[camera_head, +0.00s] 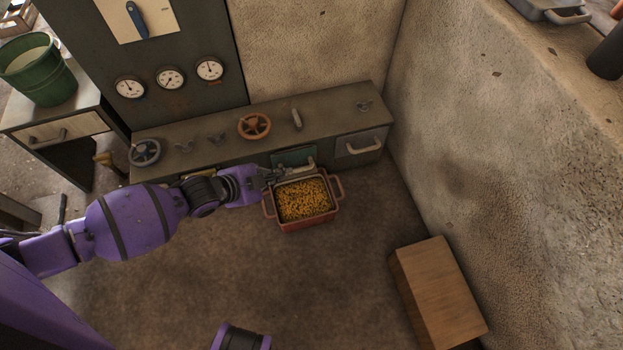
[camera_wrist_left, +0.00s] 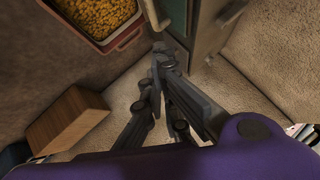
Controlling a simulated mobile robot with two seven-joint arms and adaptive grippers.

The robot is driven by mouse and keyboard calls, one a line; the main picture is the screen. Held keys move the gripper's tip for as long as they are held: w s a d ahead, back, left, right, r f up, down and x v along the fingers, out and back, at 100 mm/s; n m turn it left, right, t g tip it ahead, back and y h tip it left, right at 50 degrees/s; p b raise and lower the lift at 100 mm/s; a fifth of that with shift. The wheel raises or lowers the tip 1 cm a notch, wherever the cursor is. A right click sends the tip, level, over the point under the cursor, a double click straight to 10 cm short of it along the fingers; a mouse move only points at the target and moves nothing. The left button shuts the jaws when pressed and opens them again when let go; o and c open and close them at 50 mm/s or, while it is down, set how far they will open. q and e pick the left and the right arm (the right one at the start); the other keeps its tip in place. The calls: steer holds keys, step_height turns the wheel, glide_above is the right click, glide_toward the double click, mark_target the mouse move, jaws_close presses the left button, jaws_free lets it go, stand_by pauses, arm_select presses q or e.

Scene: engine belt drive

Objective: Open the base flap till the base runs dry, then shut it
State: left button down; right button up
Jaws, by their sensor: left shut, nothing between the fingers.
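A teal flap (camera_head: 292,157) sits low on the front of the bench; its edge also shows in the left wrist view (camera_wrist_left: 176,14). A pale bar lies along its lower edge, and I cannot tell how far the flap is open. A red box (camera_head: 305,222) with side handles stands on the floor right below it, full of yellow grains (camera_head: 303,199). The box also shows in the left wrist view (camera_wrist_left: 124,40). My left gripper (camera_head: 271,175) is shut and empty, beside the flap's left lower end and the box's back left corner.
The bench (camera_head: 340,105) carries handwheels and small fittings, with a handled drawer (camera_head: 359,146) right of the flap. A wooden block (camera_head: 438,290) stands at the right wall. A green bucket (camera_head: 40,75) stands far left. The floor before the box is clear.

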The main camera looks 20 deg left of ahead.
arm_select(q)
steer(key=b, duration=0.8)
glide_toward(309, 169)
steer(key=w+d+f, duration=0.2)
steer(key=w, duration=0.1)
steer(key=shift+d, duration=0.2)
arm_select(e)
steer(key=s+x, duration=0.1)
steer(key=x, duration=0.5)
steer(key=shift+d+f+n, duration=0.3)
steer(key=shift+f, duration=0.15)
steer(key=shift+s, duration=0.1)
arm_select(q)
steer(key=shift+w+a+f+t+p, duration=0.2)
steer(key=shift+f+t+p, duration=0.1)
steer(key=shift+f, duration=0.3)
arm_select(e)
steer(key=shift+r, duration=0.1)
arm_select(q)
steer(key=shift+f, duration=0.1)
steer(key=shift+s, duration=0.1)
arm_select(e)
steer(key=shift+s, duration=0.1)
